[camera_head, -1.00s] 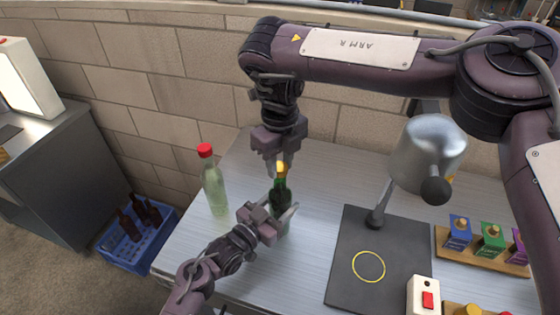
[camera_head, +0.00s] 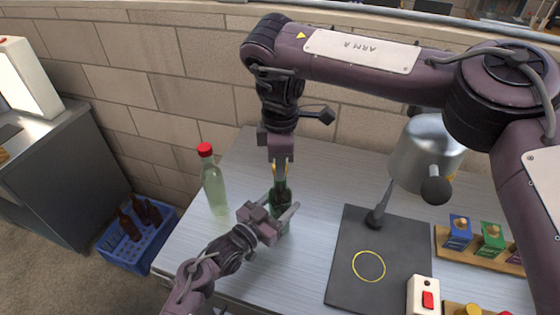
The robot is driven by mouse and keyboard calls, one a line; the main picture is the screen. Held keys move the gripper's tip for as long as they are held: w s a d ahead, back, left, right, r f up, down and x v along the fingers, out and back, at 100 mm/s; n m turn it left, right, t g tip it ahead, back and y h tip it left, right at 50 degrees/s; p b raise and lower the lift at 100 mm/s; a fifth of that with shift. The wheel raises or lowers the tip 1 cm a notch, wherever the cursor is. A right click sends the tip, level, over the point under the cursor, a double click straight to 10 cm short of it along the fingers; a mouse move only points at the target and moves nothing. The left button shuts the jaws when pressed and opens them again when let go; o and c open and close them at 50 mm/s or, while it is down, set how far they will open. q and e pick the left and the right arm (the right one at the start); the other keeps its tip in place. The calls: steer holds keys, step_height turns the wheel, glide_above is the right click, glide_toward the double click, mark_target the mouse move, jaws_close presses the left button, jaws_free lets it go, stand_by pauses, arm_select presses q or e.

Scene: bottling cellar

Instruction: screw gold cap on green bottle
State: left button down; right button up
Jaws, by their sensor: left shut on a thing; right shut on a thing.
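The dark green bottle (camera_head: 279,196) stands upright on the metal bench in the head view. My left gripper (camera_head: 286,218) is shut around the lower part of its body from the left. The gold cap (camera_head: 280,169) sits at the top of the bottle's neck, mostly hidden between the fingers of my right gripper (camera_head: 279,167). My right gripper points straight down and is shut on the cap. Whether the cap's thread is engaged cannot be seen.
A pale bottle with a red cap (camera_head: 213,184) stands left of the green one. A dark capping stand (camera_head: 382,255), a switch box (camera_head: 422,296) and a rack of small cartons (camera_head: 475,263) are at right. A blue crate (camera_head: 133,250) with brown bottles is on the floor.

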steer(key=m, duration=0.6)
steer(key=o, duration=1.1)
steer(key=shift+r, duration=2.25)
steer(key=shift+c, duration=0.3)
